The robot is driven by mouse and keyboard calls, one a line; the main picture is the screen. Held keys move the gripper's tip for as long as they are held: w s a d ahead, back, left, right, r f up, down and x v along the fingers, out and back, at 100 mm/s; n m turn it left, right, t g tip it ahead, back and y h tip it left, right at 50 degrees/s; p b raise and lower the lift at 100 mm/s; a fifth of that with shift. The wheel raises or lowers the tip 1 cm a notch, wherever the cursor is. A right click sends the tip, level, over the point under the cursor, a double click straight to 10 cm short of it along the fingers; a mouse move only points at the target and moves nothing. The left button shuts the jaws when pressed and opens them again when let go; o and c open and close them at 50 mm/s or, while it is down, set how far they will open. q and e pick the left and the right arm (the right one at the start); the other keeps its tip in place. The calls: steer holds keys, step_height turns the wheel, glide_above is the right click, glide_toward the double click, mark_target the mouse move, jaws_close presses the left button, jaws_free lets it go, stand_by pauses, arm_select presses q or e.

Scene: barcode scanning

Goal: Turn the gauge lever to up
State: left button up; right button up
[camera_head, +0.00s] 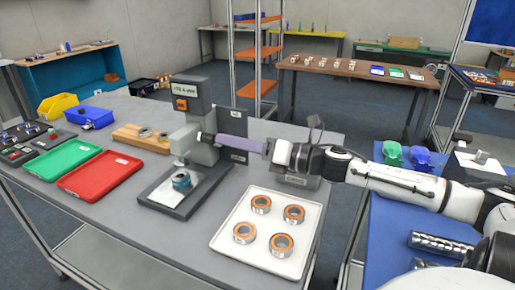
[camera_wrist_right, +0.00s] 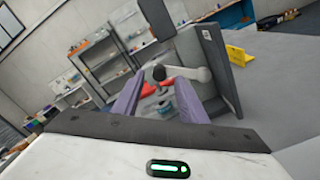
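The gauge (camera_head: 205,150) is a grey stand with a display head (camera_head: 190,95) and a dark base plate. A bearing ring (camera_head: 182,182) sits on its plate under the spindle. In the right wrist view the lever (camera_wrist_right: 190,73) is a silver arm with a black ball knob (camera_wrist_right: 159,73), on the side of the gauge body (camera_wrist_right: 200,60). My right gripper (camera_head: 207,138) is beside the gauge column, coming from the right. In the wrist view its purple fingers (camera_wrist_right: 160,100) are apart, with the knob just beyond and between them; contact cannot be told. My left gripper is not in view.
A white tray (camera_head: 233,217) with several orange-rimmed bearings stands in front of the right arm. Red (camera_head: 125,163) and green (camera_head: 75,147) trays and a wooden holder (camera_head: 130,133) lie left of the gauge. A grey block stands beneath my right wrist.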

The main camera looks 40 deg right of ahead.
steer(key=p+v, duration=0.1)
steer(key=v, duration=0.5)
steer(key=shift+s, duration=0.1)
stand_by(0.4)
